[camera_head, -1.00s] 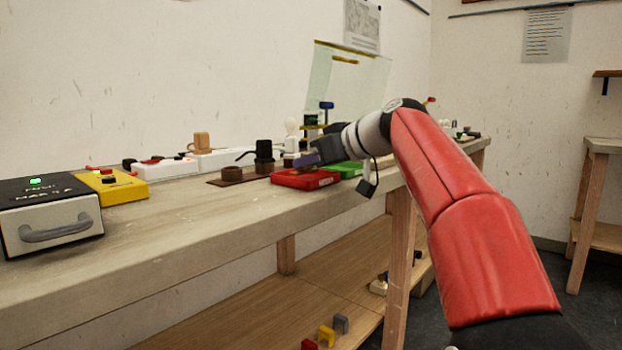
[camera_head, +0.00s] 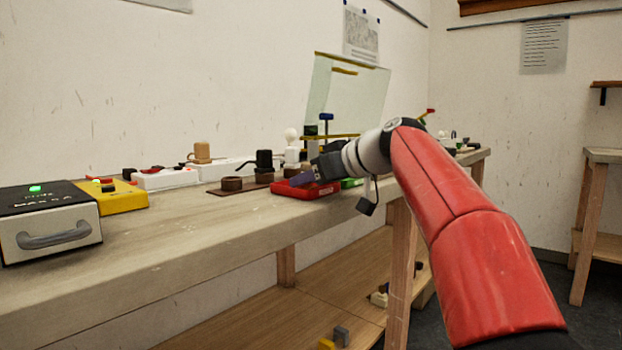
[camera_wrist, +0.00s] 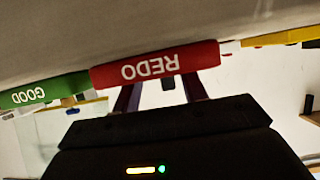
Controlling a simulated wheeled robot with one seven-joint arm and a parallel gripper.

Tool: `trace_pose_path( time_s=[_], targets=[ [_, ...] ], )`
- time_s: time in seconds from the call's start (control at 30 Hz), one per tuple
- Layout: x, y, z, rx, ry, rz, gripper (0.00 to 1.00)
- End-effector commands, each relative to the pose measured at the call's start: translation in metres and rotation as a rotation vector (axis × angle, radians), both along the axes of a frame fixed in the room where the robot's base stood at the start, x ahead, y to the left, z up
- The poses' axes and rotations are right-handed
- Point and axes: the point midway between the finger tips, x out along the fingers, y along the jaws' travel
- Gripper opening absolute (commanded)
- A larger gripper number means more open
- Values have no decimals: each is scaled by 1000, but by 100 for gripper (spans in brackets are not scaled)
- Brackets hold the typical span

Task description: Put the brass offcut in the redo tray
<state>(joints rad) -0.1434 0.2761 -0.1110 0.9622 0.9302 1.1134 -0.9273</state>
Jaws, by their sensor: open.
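The redo tray (camera_head: 291,192) is red and sits near the front edge of the bench; in the wrist view its front wall (camera_wrist: 155,64) shows upside down with the word REDO. My gripper (camera_head: 303,178) is at the redo tray, partly in front of it in the head view. In the wrist view its two purple-grey fingers (camera_wrist: 160,84) are apart and reach up to the tray's front wall. A small dark thing shows between them, too unclear to name. I cannot make out the brass offcut in either view.
The green GOOD tray (camera_wrist: 41,91) stands beside the redo tray, partly behind my gripper in the head view. A brown board (camera_head: 232,191) with round parts lies left of the redo tray. A glass screen (camera_head: 350,95) stands behind.

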Motion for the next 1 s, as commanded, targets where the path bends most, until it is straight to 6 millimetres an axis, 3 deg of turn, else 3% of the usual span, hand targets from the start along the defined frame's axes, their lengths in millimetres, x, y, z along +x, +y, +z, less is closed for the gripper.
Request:
trace_pose_path(
  time_s=[0.6, 1.0],
  targets=[
    [-61, -80, 43, 2, -1, -2, 43],
    [-68, -88, 47, 0, 1, 0, 43]
  ],
)
